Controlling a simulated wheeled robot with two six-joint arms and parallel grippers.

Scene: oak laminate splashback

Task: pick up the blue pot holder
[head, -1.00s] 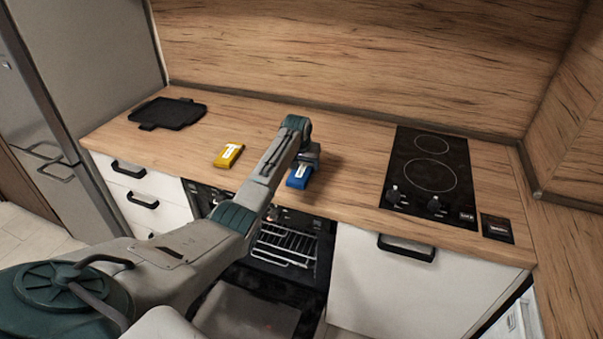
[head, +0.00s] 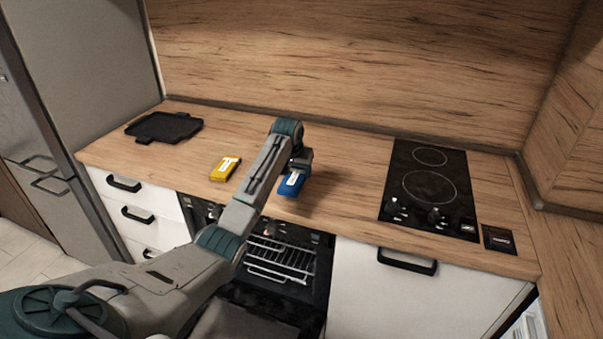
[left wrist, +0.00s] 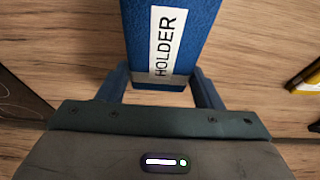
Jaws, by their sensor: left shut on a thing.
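The blue pot holder (head: 291,184) is a small blue block with a white label, by the front of the wooden counter in the head view. In the left wrist view the blue pot holder (left wrist: 198,35) fills the top middle, and its label reads "HOLDER". My left gripper (left wrist: 162,88) is shut on it, with one finger on each side. In the head view my left gripper (head: 298,166) is partly hidden by my arm, at the far end of the holder. The holder appears slightly raised above the counter. My right gripper is not in view.
A yellow block with a white label (head: 225,169) lies to the left on the counter (head: 345,190). A black tray (head: 163,127) lies at the far left. A black cooktop (head: 430,185) is at the right. Open counter lies between the holder and the cooktop.

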